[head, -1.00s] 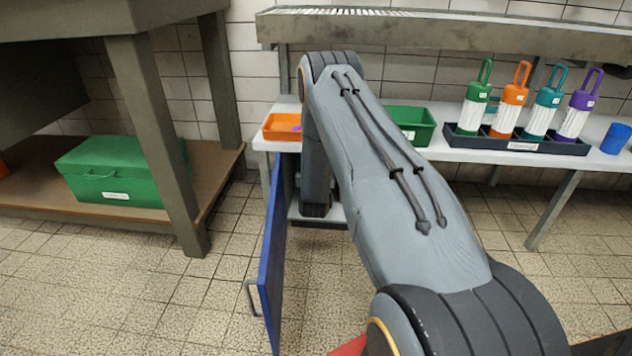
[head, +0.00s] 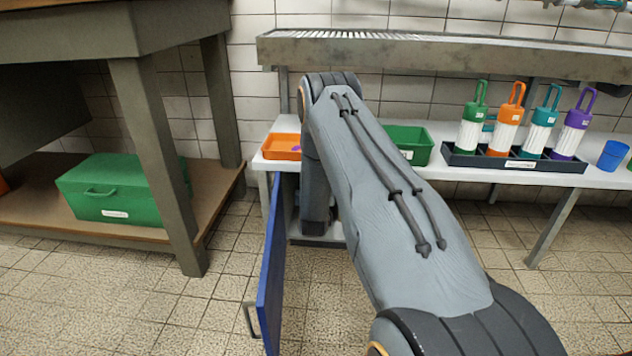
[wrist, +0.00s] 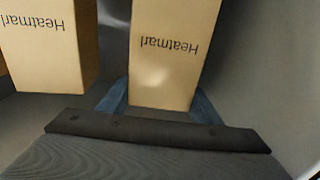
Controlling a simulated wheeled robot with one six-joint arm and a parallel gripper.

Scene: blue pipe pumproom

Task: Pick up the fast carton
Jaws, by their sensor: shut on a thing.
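In the wrist view, a tan carton (wrist: 172,45) stands between the two blue fingers of my gripper (wrist: 161,102), which is shut on it. Its face bears dark lettering that looks like "Heatmarl", shown upside down; I see no word "fast" on it. A second tan carton (wrist: 48,45) with similar lettering is to the left, apart from the held one. In the head view my gripper is hidden behind my arm, so neither carton shows there.
A blue door (head: 271,265) stands open left of my arm, below the bench. On the bench are an orange tray (head: 282,147), a green bin (head: 410,142), a dark rack (head: 515,162) of several bottles and a blue cup (head: 612,155). A green box (head: 115,188) sits on the left shelf.

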